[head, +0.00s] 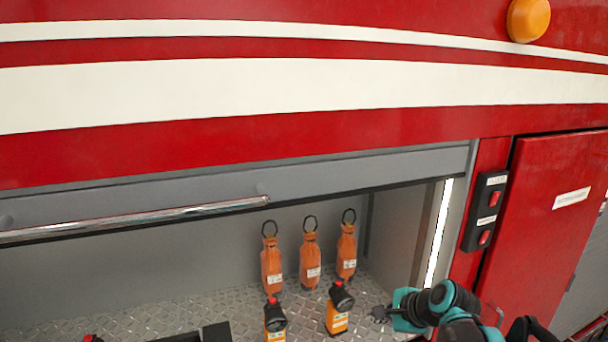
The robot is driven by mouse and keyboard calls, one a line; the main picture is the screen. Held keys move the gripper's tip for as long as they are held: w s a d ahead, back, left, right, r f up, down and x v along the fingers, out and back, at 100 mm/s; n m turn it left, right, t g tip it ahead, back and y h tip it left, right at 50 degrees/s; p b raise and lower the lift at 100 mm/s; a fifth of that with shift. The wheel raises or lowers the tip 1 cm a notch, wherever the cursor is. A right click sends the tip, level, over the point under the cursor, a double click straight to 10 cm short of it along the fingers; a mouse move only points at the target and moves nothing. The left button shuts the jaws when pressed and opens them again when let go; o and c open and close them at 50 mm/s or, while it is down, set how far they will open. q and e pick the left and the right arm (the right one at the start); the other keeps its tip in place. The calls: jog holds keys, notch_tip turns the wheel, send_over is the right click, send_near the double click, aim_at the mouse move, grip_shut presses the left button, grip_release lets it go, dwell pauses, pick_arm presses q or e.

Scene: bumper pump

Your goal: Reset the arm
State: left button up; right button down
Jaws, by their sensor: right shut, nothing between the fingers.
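My right arm comes in from the bottom right, teal and black. Its gripper (381,314) is shut and empty, low at the right end of an open compartment (190,305) in a red vehicle. It is to the right of an orange and black device (338,312) and appears apart from it. My left gripper is not in view.
Several orange bottles (310,262) with ring tops stand at the compartment's back. A second orange and black device (275,320) stands in front. A raised shutter with a chrome bar (140,219) spans the top. A switch panel (485,212) and red door (545,215) are at right.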

jog(key=s+f+n+h+b, duration=0.1)
jog(key=s+f+n+b, duration=0.5)
jog(key=f+b, duration=0.5)
jog(key=s+f+n+h+b, duration=0.1)
jog(key=s+f+n+b, duration=0.5)
jog(key=f+b, duration=0.5)
jog(key=s+d+f+n+h+b, duration=0.1)
jog(key=s+f+n+b, duration=0.5)
jog(key=f, duration=1.3)
jog(key=s+h+b, duration=0.1)
jog(key=s+b, duration=0.3)
jog(key=b, duration=0.1)
jog(key=shift+f+n, duration=0.3)
jog(key=shift+f, duration=0.05)
